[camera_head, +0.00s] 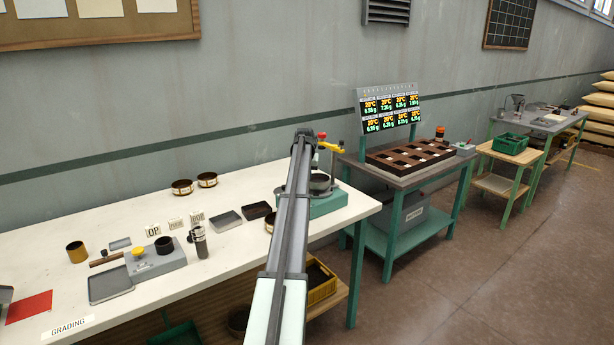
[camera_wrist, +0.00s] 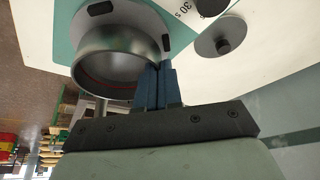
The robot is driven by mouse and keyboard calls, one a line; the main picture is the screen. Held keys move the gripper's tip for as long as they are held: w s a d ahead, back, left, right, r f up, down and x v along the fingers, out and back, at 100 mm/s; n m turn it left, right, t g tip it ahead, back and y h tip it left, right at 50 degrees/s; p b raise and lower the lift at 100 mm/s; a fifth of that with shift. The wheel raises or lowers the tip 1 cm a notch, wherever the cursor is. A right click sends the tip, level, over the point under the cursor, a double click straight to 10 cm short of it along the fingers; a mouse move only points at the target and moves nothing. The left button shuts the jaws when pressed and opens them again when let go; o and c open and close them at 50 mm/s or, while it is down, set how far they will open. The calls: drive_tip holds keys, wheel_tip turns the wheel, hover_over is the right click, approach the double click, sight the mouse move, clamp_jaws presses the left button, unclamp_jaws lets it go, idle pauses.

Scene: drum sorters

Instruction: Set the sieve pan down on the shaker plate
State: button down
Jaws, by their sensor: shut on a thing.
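The sieve pan (camera_wrist: 112,65) is a round grey metal pan in the wrist view. My gripper (camera_wrist: 160,70) has its blue fingers shut on the pan's rim. The shaker plate (camera_wrist: 152,14) is a pale disc with dark pads, partly hidden by the pan. The pan overlaps the plate, but I cannot tell whether they touch. In the head view, the teal shaker base (camera_head: 326,203) stands at the right end of the white bench, with a round dark-topped pan (camera_head: 320,181) above it. My arm hides part of the shaker and my fingers there.
A red-and-yellow-topped post (camera_head: 331,146) rises behind the shaker. Two brass sieves (camera_head: 207,180) sit at the bench's back. Trays (camera_head: 227,220) lie left of my arm. The white bench (camera_head: 100,222) has clear room at its back left. A brown sample rack (camera_head: 410,155) stands on another table to the right.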

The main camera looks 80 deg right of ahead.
drive_tip(key=shift+f, duration=0.75)
drive_tip(key=c, duration=1.2)
unclamp_jaws()
drive_tip(key=v, duration=1.3)
drive_tip(key=shift+a+r, duration=0.15)
drive_tip(key=shift+r, duration=0.15)
